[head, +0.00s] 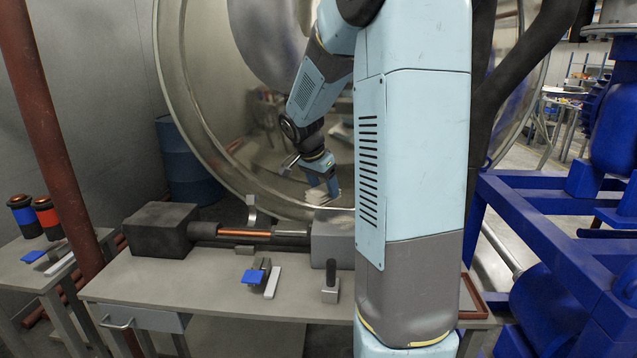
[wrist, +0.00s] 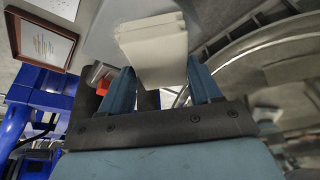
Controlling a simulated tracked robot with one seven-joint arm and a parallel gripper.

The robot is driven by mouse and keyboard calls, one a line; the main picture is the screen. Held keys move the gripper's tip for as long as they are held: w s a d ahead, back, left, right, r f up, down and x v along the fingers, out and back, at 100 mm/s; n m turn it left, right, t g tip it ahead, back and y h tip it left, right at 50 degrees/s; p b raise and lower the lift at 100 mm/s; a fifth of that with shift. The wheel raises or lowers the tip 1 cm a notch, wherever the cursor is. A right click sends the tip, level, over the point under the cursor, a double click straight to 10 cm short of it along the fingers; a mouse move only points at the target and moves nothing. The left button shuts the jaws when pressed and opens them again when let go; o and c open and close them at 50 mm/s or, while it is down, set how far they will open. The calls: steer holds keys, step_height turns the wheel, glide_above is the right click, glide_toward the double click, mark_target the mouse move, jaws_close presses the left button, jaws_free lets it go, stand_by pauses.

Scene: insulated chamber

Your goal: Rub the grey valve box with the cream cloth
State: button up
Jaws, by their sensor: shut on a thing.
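My gripper (head: 320,172) is shut on the cream cloth (head: 316,195), a folded pad that sticks out below the fingers. In the wrist view the cloth (wrist: 152,48) sits between the two blue fingers, with its layered edge pointing away from me. The grey valve box (head: 332,239) stands on the bench at the right end of the pipe, partly hidden by my arm. The cloth is just above its top; I cannot tell whether they touch. In the wrist view a plain grey surface, seemingly the box (wrist: 105,30), lies beyond the cloth.
A dark block (head: 160,230) holds the pipe's left end. A blue-handled tool (head: 254,275) and a small upright metal piece (head: 331,282) lie on the bench (head: 215,290) in front. A large round metal door (head: 215,110) rises behind. Blue frames (head: 535,215) stand to the right.

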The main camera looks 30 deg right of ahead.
steer(key=shift+a+f, duration=0.15)
steer(key=shift+f, duration=2.6)
steer(key=shift+f, duration=0.95)
steer(key=shift+s+d+r, duration=0.1)
steer(key=shift+s+d, duration=0.5)
steer(key=shift+d, duration=0.25)
steer(key=shift+s+d, duration=0.55)
steer(key=shift+d, duration=0.3)
steer(key=shift+d, duration=0.1)
